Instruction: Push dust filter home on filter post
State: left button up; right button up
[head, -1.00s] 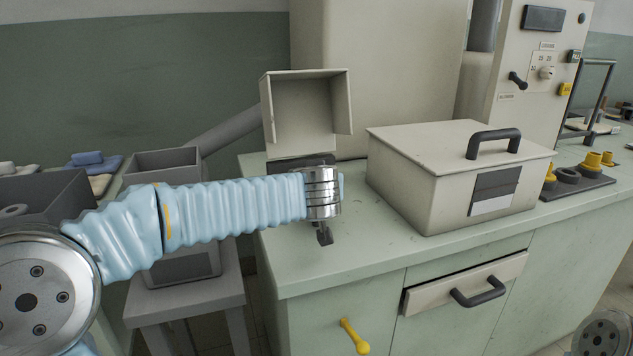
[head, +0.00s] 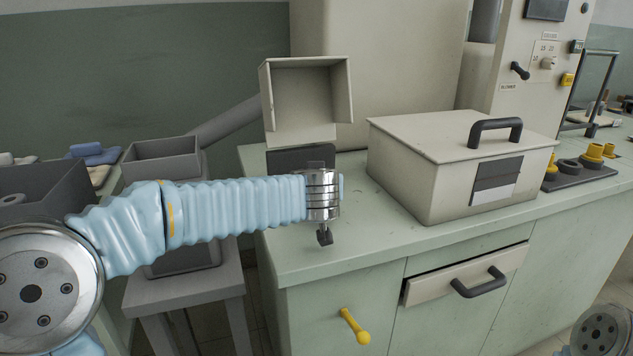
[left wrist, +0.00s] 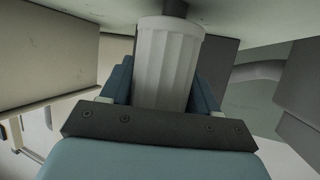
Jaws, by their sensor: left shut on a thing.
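The dust filter (left wrist: 166,62) is a white ribbed cylinder in the left wrist view. My left gripper (left wrist: 163,88) has its blue fingers on either side of it and is shut on it. A short dark post (left wrist: 175,8) shows at the far end of the filter; the filter's end meets or overlaps it, and how deep it sits is hidden. My right gripper is not in view.
An open cream hood (head: 308,95) stands behind my left wrist. A lidded cream box (head: 440,170) with a dark handle is to its right on the counter (head: 375,235). A grey bin (head: 160,162) is at left. A drawer (head: 430,287) stands slightly open. The counter front is clear.

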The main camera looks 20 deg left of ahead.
pick_arm(q)
jog(key=shift+f+b, duration=0.35)
jog(key=shift+f, duration=0.4)
jog(key=o, duration=1.2)
jog(key=shift+c, duration=0.2)
jog(key=p+v, duration=0.2)
jog(key=v, duration=1.1)
jog(key=shift+s+r, duration=0.25)
jog(key=shift+s, duration=0.1)
jog(key=shift+d, duration=0.1)
